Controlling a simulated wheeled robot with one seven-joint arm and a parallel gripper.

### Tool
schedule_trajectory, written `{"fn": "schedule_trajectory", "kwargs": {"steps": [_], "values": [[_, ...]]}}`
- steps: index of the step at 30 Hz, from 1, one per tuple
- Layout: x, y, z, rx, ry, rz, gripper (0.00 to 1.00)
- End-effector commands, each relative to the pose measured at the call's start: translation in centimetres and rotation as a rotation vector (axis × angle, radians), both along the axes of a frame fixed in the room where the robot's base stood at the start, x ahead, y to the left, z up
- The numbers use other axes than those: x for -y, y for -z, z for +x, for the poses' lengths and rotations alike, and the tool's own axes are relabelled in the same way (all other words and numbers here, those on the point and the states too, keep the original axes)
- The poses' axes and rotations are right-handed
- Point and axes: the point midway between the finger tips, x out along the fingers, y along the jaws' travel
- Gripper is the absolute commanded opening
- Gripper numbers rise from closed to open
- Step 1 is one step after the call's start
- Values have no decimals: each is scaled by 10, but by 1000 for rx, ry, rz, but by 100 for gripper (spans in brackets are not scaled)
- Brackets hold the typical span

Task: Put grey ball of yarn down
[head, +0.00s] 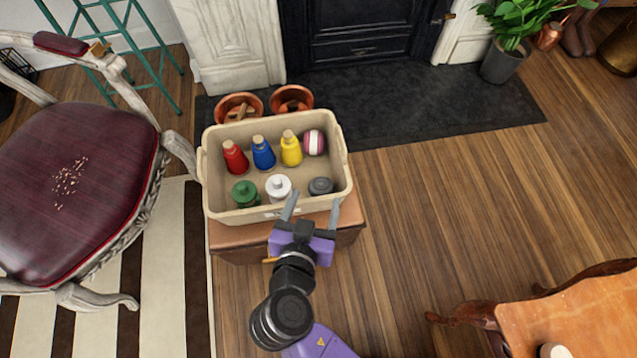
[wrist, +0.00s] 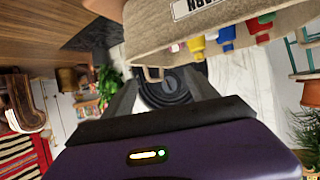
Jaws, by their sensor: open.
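A small dark grey rounded thing (head: 320,187) lies in the front right corner of the beige bin (head: 345,172). It may be the grey ball of yarn; its texture is too small to tell. My gripper (head: 313,206) is open over the bin's front edge in the head view, its fingertips near the grey thing. No held object shows between the fingers in the wrist view (wrist: 163,92). There the bin's labelled front wall (wrist: 225,12) hangs upside down at the top, and I cannot make out the grey thing.
Copper pots (head: 291,99) are behind, an armchair (head: 75,190) left.

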Motion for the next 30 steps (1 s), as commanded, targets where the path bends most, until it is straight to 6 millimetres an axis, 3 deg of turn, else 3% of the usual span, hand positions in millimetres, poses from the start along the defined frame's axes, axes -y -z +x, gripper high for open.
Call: {"fn": "schedule_trajectory", "kwargs": {"steps": [6,17,23,27,30], "values": [[-2,-10,-19,0,-1,0,67],[1,-8,-23,-7,-5,-2,67],[41,29,-45,-103,-92,-24,67],[80,51,-79,-167,-188,-10,67],[105,51,-106,-175,-240,15,67]]}}
